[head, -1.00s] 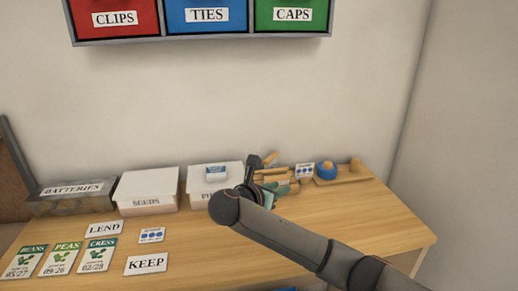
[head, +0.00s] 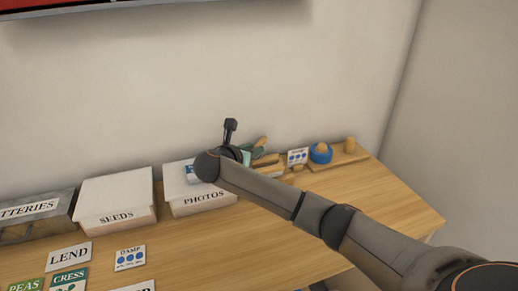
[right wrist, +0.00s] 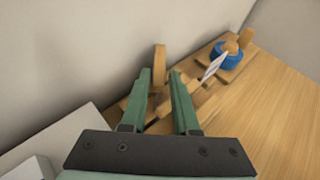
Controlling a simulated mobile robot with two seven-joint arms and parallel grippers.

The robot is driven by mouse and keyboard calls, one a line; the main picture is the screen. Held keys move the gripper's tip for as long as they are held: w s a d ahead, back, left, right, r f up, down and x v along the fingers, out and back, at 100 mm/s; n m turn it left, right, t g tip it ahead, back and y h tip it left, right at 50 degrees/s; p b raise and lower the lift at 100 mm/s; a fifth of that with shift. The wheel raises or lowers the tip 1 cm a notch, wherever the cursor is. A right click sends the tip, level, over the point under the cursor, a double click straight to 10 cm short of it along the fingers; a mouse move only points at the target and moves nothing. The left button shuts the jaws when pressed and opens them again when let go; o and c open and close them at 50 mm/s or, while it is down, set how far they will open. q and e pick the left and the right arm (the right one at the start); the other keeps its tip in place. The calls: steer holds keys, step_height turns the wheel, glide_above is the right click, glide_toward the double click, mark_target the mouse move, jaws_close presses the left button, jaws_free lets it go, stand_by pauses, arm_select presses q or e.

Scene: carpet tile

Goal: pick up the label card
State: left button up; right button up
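Several cards are in view and I cannot tell which is the label card. In the head view a LEND card (head: 69,255) and a DAMP card with blue dots (head: 130,257) lie on the table. Another card with blue dots (head: 298,157) stands at the back; it shows nearly edge-on in the right wrist view (right wrist: 213,65). My right gripper (head: 258,149) is above the back of the table, left of that standing card. Its green fingers (right wrist: 160,73) are apart, with nothing visibly held. Wooden pieces (right wrist: 159,57) show beyond them. My left gripper is not in view.
A SEEDS box (head: 118,200) and a PHOTOS box (head: 203,203) stand along the wall; a small blue-and-white item on PHOTOS is partly hidden by my wrist. A blue ring (head: 320,154) is at the back right. The table's (head: 350,210) right part is clear.

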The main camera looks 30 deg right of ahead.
mark_target(262, 141)
steer(key=x, duration=0.5)
steer(key=shift+w+d+f, duration=0.1)
steer(key=shift+d+f, duration=0.05)
steer(key=shift+f, duration=0.3)
jaws_close()
